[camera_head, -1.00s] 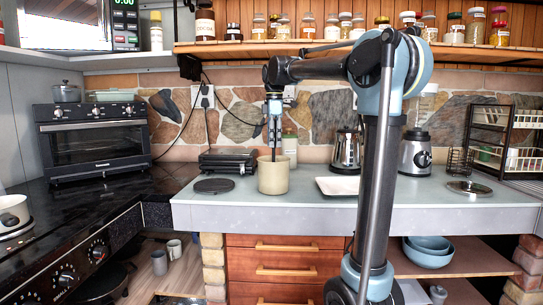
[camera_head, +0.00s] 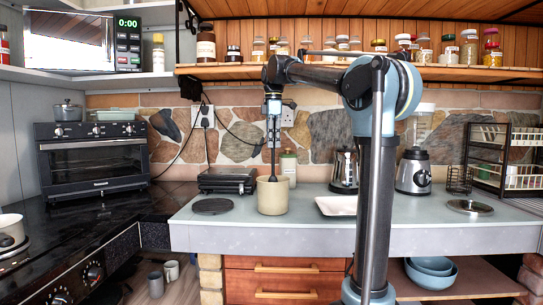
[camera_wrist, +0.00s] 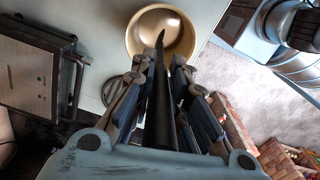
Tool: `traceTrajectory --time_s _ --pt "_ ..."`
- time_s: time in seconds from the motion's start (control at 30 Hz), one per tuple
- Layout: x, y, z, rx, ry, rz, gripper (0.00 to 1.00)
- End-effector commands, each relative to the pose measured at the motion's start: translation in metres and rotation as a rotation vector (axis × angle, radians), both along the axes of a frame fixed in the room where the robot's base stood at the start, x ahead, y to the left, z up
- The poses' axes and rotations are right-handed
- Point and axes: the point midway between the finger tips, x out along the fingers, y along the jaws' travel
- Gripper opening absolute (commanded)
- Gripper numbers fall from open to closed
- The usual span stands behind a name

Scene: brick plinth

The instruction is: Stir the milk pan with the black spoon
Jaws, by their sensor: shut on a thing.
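The milk pan (camera_head: 272,200) is a beige, round, deep pan standing upright on the pale counter. In the wrist view its open mouth (camera_wrist: 150,22) shows a tan inside. My gripper (camera_head: 273,128) is above the pan, pointing down, shut on the black spoon (camera_head: 272,163). The spoon hangs about upright with its lower end at the pan's mouth; how far it reaches inside is hard to tell. In the wrist view the spoon (camera_wrist: 161,95) runs between the fingers of my gripper (camera_wrist: 163,88), its far end over the pan's opening.
A black hotplate disc (camera_head: 212,206) lies left of the pan, with a black grill (camera_head: 227,180) behind it. A white tray (camera_head: 337,205) is to the right. A pale bottle (camera_head: 289,167) and a kettle (camera_head: 344,170) stand behind. A spice shelf (camera_head: 330,72) runs above.

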Motion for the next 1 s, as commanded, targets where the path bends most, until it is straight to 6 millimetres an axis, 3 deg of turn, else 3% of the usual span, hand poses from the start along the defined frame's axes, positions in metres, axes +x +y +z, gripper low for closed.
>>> traceTrajectory --time_s 0.4,1.0 --pt "0.0 0.0 0.044 0.0 0.0 0.0 0.0" --pt "0.0 0.0 0.084 0.0 0.0 0.001 0.0"
